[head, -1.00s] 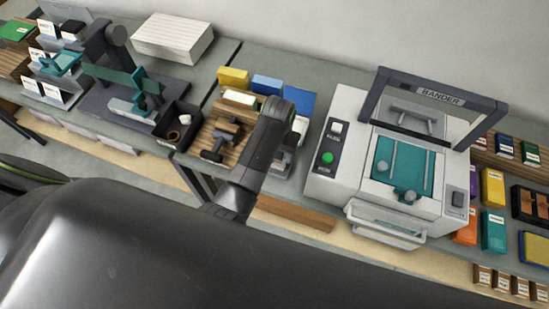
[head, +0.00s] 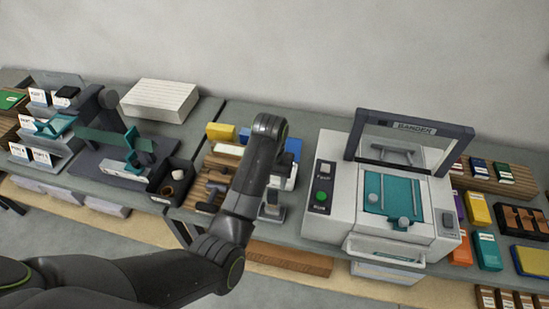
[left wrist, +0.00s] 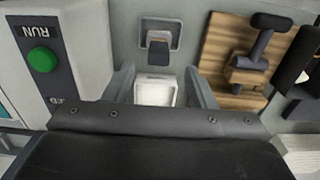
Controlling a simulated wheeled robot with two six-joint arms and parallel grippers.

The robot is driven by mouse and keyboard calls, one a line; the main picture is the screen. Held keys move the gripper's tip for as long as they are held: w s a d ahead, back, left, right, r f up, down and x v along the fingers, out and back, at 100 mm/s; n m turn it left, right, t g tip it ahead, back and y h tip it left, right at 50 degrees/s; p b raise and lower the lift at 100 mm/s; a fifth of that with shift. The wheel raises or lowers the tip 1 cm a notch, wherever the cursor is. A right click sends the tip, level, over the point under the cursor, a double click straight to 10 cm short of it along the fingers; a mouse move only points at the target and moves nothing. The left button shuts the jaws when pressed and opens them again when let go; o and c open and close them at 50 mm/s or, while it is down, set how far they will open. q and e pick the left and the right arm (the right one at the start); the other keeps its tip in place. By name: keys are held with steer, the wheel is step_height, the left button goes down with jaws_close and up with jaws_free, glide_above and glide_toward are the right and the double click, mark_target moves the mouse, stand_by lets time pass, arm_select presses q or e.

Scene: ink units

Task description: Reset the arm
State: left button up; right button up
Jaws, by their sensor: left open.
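My left arm (head: 240,205) comes in from the lower left in the head view, bends at the elbow and rises over the bench. Its wrist end is over the area between the wooden rack and the banding machine; the gripper is hidden behind it there. In the left wrist view my left gripper (left wrist: 162,88) is open, with its two grey fingers apart. A small white tray (left wrist: 155,93) of a grey stand shows between the fingers, and I see nothing held. I cannot tell whether the fingers touch it. My right gripper is not in view.
The banding machine (head: 335,205) with its green button stands right of the arm. The wooden rack (head: 222,160) with dark tools and the black bin (head: 160,190) are left of it. A teal press (head: 122,150) and a white stack (head: 160,100) stand farther left. Coloured boxes (head: 478,210) are at right.

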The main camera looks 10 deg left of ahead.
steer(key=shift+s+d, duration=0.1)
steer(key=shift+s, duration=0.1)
